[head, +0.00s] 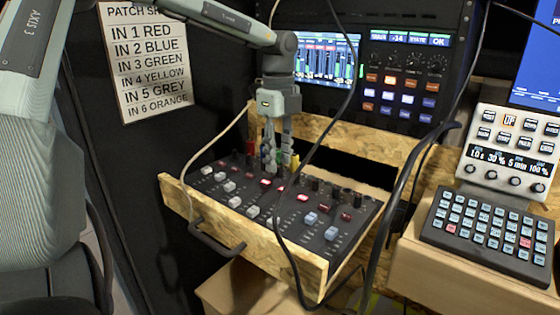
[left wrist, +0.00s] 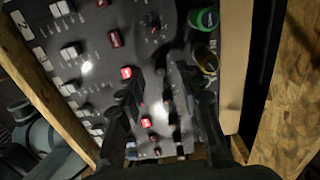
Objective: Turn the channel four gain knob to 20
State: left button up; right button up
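The mixer (head: 262,205) lies in an open wooden drawer, with rows of dark knobs (head: 333,190), red buttons and pale faders. My left gripper (head: 271,165) points down over its back rows, among the plugs. In the left wrist view, the two dark fingers (left wrist: 160,85) are apart over a row of small dark knobs. The gap between them shows mixer panel (left wrist: 100,62) and a glare spot. I cannot tell whether a fingertip touches a knob. The channel numbers and gain scale are too small to read, so I cannot single out the channel four gain knob. My right gripper is not in view.
Coloured plugs, with green (left wrist: 204,19) and yellow (left wrist: 204,60) ones clear, stand along the mixer's back edge. Dark cables hang across the drawer (head: 262,259). A patch sheet (head: 146,60) hangs at left. A rack screen (head: 327,62) stands behind; a keypad (head: 488,234) is at right.

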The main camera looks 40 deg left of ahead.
pick_arm(q)
jog(key=shift+f, duration=0.85)
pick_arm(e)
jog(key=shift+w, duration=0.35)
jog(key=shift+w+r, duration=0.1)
pick_arm(q)
grip_shut()
